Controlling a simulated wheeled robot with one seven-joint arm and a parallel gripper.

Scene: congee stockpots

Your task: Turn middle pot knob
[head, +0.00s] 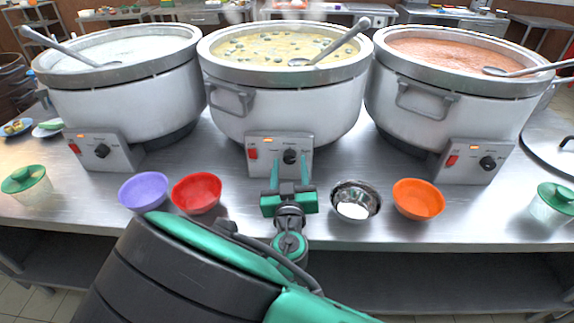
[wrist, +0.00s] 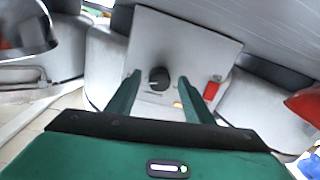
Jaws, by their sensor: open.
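The middle pot (head: 284,80) holds a yellowish congee with bits in it and a ladle. Its control panel (head: 265,145) faces me and carries a black knob (head: 290,156) and a red switch (head: 253,154). My gripper (head: 289,175) is open in front of this panel. In the wrist view the black knob (wrist: 158,78) lies between the two green fingers of my gripper (wrist: 157,85), a little beyond their tips as far as I can tell. Contact with the knob does not show. The red switch (wrist: 211,90) is to the right of the fingers there.
A purple bowl (head: 144,190) and a red bowl (head: 196,193) stand left of my gripper. A metal bowl (head: 356,200) and an orange bowl (head: 418,198) stand to its right. The left pot (head: 130,95) and right pot (head: 440,95) flank the middle one.

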